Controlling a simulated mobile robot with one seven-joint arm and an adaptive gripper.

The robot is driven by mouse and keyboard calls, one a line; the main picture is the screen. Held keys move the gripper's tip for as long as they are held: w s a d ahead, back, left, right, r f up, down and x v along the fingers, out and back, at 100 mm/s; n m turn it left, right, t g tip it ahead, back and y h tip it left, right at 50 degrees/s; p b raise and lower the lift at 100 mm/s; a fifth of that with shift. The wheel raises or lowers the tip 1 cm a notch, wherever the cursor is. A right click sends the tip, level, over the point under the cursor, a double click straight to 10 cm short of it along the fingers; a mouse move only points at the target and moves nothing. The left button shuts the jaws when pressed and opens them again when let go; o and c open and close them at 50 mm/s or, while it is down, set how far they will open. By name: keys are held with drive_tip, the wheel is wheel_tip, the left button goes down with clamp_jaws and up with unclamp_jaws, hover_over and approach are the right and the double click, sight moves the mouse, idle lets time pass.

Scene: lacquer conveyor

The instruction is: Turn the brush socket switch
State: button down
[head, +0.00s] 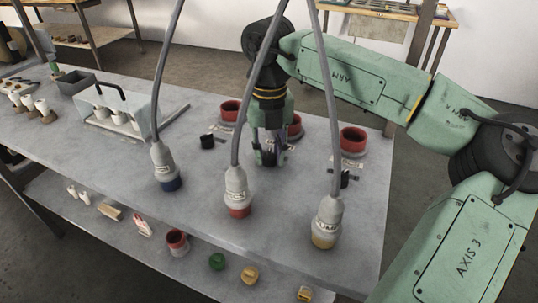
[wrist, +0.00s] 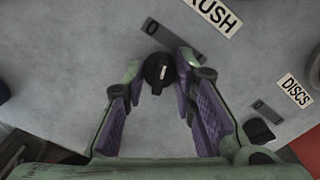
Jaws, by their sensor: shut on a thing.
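The brush socket switch (wrist: 157,86) is a small black round knob with a white mark, in the wrist view below a dark plate marked 0 and a partly cut-off label (wrist: 218,14) reading "RUSH". My gripper (wrist: 161,68) has its purple-padded fingers on either side of the knob and is shut on it. In the head view my gripper (head: 268,158) points down at the table among the red sockets and hides this switch. The middle red socket (head: 295,124) is partly behind my wrist.
Other red sockets stand at left (head: 231,108) and right (head: 353,138). Black knobs sit at left (head: 207,141) and right (head: 345,178); the right one is near a "DISCS" label (wrist: 295,90).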

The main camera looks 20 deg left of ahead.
sight(269, 152)
drive_tip(key=shift+n, duration=1.1)
drive_tip(key=c, duration=1.3)
unclamp_jaws()
drive_tip(key=shift+r, duration=0.1)
wheel_tip(269, 152, up, 12)
drive_tip(key=shift+f, duration=0.1)
